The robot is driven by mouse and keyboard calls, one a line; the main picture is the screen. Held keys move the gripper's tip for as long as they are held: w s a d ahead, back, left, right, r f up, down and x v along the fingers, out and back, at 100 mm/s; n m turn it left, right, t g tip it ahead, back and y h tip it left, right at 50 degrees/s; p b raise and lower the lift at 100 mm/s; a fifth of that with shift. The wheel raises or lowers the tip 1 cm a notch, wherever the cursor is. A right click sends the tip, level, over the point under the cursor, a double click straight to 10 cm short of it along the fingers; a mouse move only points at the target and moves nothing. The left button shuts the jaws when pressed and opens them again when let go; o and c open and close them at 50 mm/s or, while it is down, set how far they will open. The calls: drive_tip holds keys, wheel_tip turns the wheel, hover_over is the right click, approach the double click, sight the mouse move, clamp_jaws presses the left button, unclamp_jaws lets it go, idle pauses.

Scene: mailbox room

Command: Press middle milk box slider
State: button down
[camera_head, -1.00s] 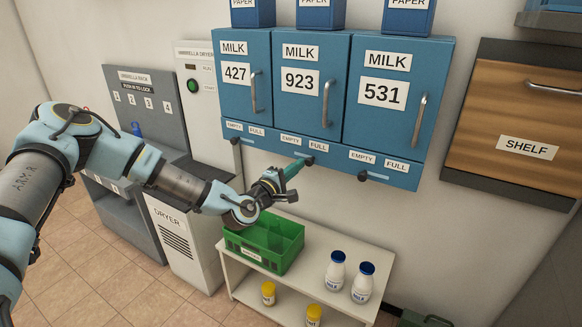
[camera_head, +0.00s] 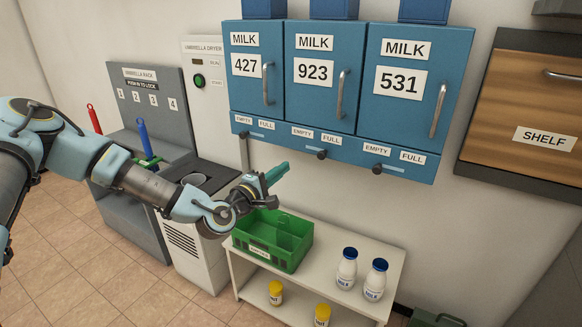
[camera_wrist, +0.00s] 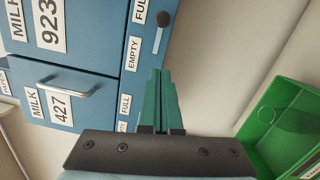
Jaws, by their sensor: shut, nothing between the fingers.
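The middle milk box (camera_head: 313,92), labelled MILK 923, is a blue wall box with a shut door and handle. Its slider has a dark knob (camera_head: 321,154), which sits at the FULL end of a pale slot under the EMPTY and FULL labels. The wrist view shows the same knob (camera_wrist: 163,18) beyond my fingertips. My gripper (camera_head: 284,168), with green fingers, is shut and empty, below and left of the knob and apart from it. The wrist view shows its fingers (camera_wrist: 159,74) pressed together.
Milk boxes 427 (camera_head: 249,88) and 531 (camera_head: 403,112) flank it, their knobs at the EMPTY end. A green crate (camera_head: 272,259) and two milk bottles (camera_head: 347,268) stand on a white shelf unit (camera_head: 326,272) below. The wall right of the bottles is clear.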

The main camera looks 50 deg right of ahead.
drive_tip(key=shift+s+a, duration=0.15)
drive_tip(key=shift+a, duration=0.7)
drive_tip(key=shift+s+a, duration=0.1)
drive_tip(key=shift+a, duration=0.75)
drive_tip(key=w+a+f+m+y+p, duration=0.2)
drive_tip(key=w+a+m+y, duration=0.3)
drive_tip(key=a, duration=0.7)
drive_tip(key=w+a+f+m+y+p, duration=0.15)
drive_tip(key=w+a+y, duration=0.5)
drive_tip(key=a, duration=0.65)
drive_tip(key=a+r+y+p, duration=0.1)
drive_tip(key=a+r+y, duration=0.15)
drive_tip(key=a, duration=0.45)
drive_tip(key=a+r+y, duration=0.2)
drive_tip(key=a+r, duration=0.2)
drive_tip(key=a, duration=0.4)
drive_tip(key=s+a+r+n+y+p, duration=0.1)
drive_tip(key=s+a+r, duration=0.2)
drive_tip(key=a+r, duration=0.1)
drive_tip(key=s+a+r+g+y, duration=0.1)
drive_tip(key=s+a+r, duration=0.2)
drive_tip(key=a, duration=0.3)
drive_tip(key=shift+s+a+r+n+p, duration=0.25)
drive_tip(key=shift+a+r+n+p, duration=0.15)
drive_tip(key=shift+r, duration=0.3)
